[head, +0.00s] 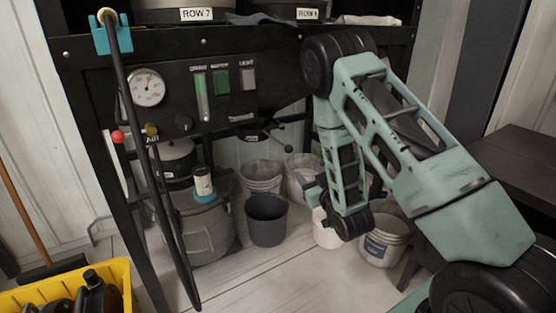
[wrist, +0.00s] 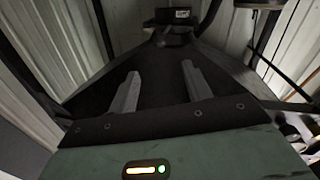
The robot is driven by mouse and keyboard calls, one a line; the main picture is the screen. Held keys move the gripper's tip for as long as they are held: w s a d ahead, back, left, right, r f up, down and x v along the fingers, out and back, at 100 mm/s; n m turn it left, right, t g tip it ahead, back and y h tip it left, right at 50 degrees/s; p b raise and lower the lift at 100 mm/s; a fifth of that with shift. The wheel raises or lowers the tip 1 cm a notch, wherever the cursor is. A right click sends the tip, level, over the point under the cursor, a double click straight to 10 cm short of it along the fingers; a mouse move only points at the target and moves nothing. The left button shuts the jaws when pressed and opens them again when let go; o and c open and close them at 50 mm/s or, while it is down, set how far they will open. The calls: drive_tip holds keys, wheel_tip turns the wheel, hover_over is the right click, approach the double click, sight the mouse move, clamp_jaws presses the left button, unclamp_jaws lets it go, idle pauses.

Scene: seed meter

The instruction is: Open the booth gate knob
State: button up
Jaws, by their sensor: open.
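A dark control panel stands in the head view. It carries a small black round knob (head: 183,122), a brass knob (head: 151,129) near an AIR label, and a red ball knob (head: 117,136). Under the panel is a dark fitting with a lever (head: 253,135) and a small label. I cannot tell from the labels which one is the booth gate knob. My gripper (wrist: 160,85) is open, with two pale fingers apart and nothing between them. In the wrist view a dark labelled part (wrist: 168,27) is beyond the fingertips.
A round gauge (head: 148,88) and a black hose (head: 145,160) are at the left. A dark bucket (head: 266,220) and several pale buckets stand on the floor below. A yellow crate (head: 120,275) is at the lower left. A dark table (head: 525,155) is at the right.

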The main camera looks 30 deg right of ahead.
sight(291, 151)
drive_tip(key=w+d+b, duration=0.1)
drive_tip(key=w, duration=0.4)
drive_tip(key=w+d+b, duration=0.1)
drive_tip(key=w, duration=0.5)
drive_tip(key=w+d+b, duration=0.1)
drive_tip(key=w, duration=0.5)
drive_tip(key=shift+r, duration=0.1)
drive_tip(key=shift+a, duration=0.1)
